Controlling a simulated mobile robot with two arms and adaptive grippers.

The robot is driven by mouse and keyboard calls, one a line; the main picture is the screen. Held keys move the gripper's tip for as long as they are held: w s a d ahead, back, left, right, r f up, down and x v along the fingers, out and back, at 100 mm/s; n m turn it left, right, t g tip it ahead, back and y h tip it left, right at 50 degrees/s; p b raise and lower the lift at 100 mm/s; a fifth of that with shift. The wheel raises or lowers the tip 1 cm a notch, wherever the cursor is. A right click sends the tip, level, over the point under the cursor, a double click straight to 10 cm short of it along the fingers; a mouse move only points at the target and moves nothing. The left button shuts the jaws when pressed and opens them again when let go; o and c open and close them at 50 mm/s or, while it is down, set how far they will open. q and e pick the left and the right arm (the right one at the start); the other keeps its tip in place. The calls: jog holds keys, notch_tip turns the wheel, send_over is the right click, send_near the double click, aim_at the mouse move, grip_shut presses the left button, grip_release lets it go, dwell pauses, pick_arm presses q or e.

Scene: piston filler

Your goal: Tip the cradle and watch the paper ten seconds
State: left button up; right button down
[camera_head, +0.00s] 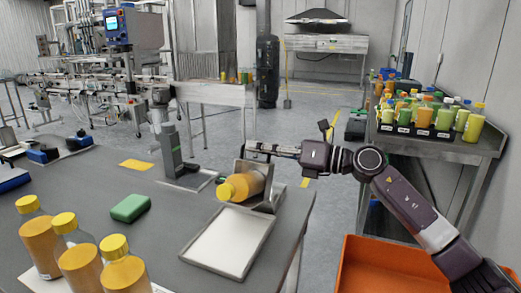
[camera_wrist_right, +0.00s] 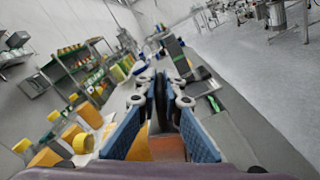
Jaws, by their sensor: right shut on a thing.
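The metal cradle (camera_head: 272,196) stands at the back right of the grey table. An orange bottle with a yellow cap (camera_head: 237,187) lies tilted in it, its cap low toward the front left. White paper (camera_head: 228,242) lies in a shallow metal tray in front of and below the cap; I see no clear spot on it. My right gripper (camera_head: 250,149) is at the cradle's upper edge, shut on what appears to be the cradle. In the right wrist view its blue-padded fingers (camera_wrist_right: 161,95) close around a thin dark part. My left gripper is not in view.
Several upright orange bottles (camera_head: 82,262) stand front left. A green block (camera_head: 130,208) and a grey upright device (camera_head: 170,150) are on the table. An orange bin (camera_head: 385,268) is right of the table, below my right arm. A bottle shelf (camera_head: 465,146) stands behind.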

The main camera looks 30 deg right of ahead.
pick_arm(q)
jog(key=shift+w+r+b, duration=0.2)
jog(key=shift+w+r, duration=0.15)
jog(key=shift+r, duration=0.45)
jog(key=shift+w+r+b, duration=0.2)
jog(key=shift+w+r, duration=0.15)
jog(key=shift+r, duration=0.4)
pick_arm(e)
jog(key=shift+s+a+n, duration=0.75)
jog(key=shift+a+n, duration=0.1)
jog(key=shift+n, duration=0.15)
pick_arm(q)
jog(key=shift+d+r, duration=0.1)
pick_arm(e)
jog(key=c, duration=2.1)
grip_release()
jog(key=shift+s+d, duration=0.1)
jog(key=shift+s, duration=0.05)
jog(key=v, duration=1.1)
jog(key=shift+s+d, duration=0.25)
jog(key=shift+d, duration=0.05)
jog(key=shift+r, duration=0.1)
